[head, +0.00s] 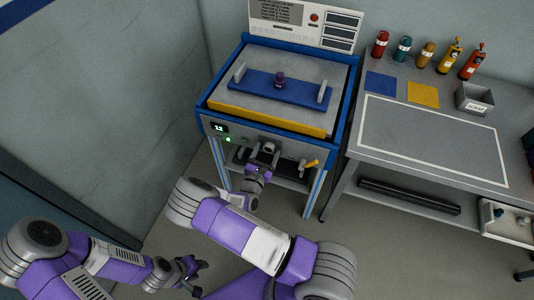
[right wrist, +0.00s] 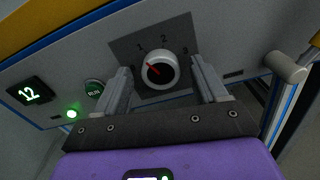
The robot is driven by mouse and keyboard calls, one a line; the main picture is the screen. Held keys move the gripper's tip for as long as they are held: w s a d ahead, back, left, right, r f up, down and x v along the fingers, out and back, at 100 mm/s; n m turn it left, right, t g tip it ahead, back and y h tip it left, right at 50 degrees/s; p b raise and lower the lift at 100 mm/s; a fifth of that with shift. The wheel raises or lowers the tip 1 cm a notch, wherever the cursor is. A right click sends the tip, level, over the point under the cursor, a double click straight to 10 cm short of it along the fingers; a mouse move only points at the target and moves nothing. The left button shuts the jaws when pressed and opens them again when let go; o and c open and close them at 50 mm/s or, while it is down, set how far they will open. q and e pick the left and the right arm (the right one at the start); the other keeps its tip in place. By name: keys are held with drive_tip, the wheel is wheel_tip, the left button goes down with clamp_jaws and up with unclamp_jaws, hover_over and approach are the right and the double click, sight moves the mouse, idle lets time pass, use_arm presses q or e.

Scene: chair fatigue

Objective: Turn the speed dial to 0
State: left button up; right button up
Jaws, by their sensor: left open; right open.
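The speed dial (right wrist: 160,70) is a round white knob with a dark centre on a dark plate on the machine's front panel. Its red pointer leans to the upper left, roughly towards the 1; I cannot tell the exact setting. The marks 1, 2 and 3 show around it; a 0 is not readable. My right gripper (right wrist: 160,78) is open, one finger on each side of the dial with gaps visible. In the head view the right gripper (head: 264,156) is at the panel and partly covers it. My left gripper (head: 189,272) is open and empty, low above the floor.
A display reading 12 (right wrist: 30,93), a green light (right wrist: 71,114) and a RUN button (right wrist: 94,87) sit left of the dial. A grey handle (right wrist: 286,66) juts out at right. A yellow lever (head: 311,164) is on the panel's right. A workbench (head: 430,135) stands right.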

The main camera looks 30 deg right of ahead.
drive_tip(key=shift+w+d, duration=0.15)
drive_tip(key=shift+d, duration=0.05)
drive_tip(key=c, duration=1.1)
drive_tip(key=shift+o, duration=0.2)
